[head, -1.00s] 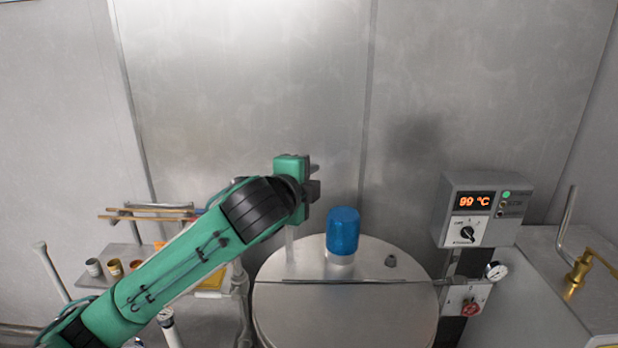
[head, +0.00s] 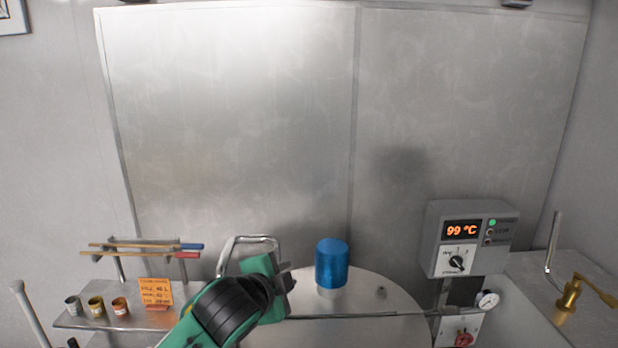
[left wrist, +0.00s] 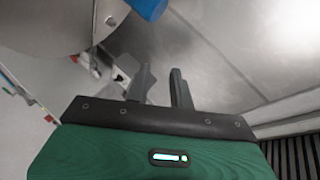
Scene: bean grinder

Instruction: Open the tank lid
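The tank lid (head: 375,307) is a round grey metal disc at the bottom centre of the head view, lying flat. A blue cylinder (head: 332,263) stands upright on it. In the left wrist view the lid (left wrist: 55,22) is at the upper left and the blue cylinder (left wrist: 148,6) at the top edge. My left gripper (head: 288,278) is low over the lid's left side, left of the blue cylinder. Its fingers (left wrist: 163,84) are apart with nothing visible between them. A bent metal handle (head: 243,240) shows partly behind the gripper; contact cannot be told. My right gripper is not in view.
A control box (head: 468,238) reading 99 °C and a gauge (head: 487,300) stand right of the tank. A shelf (head: 75,321) at left holds small cups (head: 96,306) and an orange card (head: 155,292). Rods (head: 140,246) hang above it. A brass fitting (head: 572,292) is far right.

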